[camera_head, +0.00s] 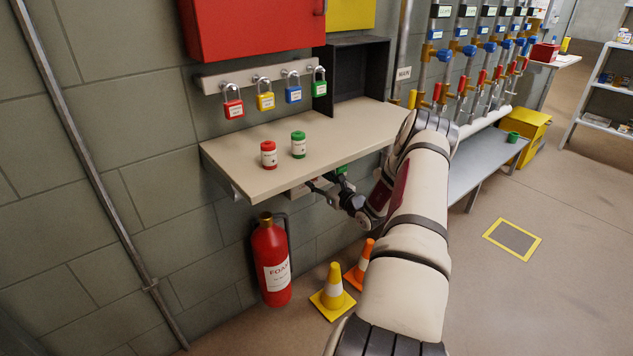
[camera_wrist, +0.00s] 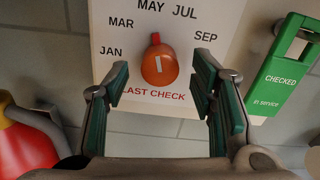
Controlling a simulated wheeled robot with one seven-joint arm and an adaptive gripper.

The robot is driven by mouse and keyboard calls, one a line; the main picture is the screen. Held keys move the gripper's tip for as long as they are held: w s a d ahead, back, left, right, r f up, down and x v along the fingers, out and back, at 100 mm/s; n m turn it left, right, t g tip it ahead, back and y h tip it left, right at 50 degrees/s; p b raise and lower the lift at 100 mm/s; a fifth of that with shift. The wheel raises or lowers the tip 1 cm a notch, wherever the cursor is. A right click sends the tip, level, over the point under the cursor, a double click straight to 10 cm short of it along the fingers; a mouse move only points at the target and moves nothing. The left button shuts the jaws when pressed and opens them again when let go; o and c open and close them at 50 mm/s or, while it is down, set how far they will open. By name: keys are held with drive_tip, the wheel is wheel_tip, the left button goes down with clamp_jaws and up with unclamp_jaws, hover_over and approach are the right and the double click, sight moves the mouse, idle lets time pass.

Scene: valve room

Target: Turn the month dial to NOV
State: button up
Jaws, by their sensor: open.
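The month dial (camera_wrist: 159,66) is an orange-red round knob with a red tab at its top and a short white line on its face. The tab points up, roughly towards MAY. It sits on a white plate (camera_wrist: 109,66) marked JAN, MAR, MAY, JUL, SEP and LAST CHECK; NOV is not visible, and my right finger covers part of that side. My gripper (camera_wrist: 161,69) is open, its green-padded fingers on either side of the dial, apparently apart from it. In the head view my gripper (camera_head: 322,187) is below the shelf; the dial cannot be made out there.
A green CHECKED tag (camera_wrist: 283,72) hangs right of the plate. A shelf (camera_head: 240,168) with a red can (camera_head: 268,155) and a green can (camera_head: 298,146) is above my gripper. A fire extinguisher (camera_head: 271,262) and cones (camera_head: 333,290) stand below.

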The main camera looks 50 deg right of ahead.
drive_tip(key=shift+w+d, duration=0.1)
drive_tip(key=shift+w, duration=0.4)
drive_tip(key=c, duration=1.1)
drive_tip(key=shift+c, duration=0.2)
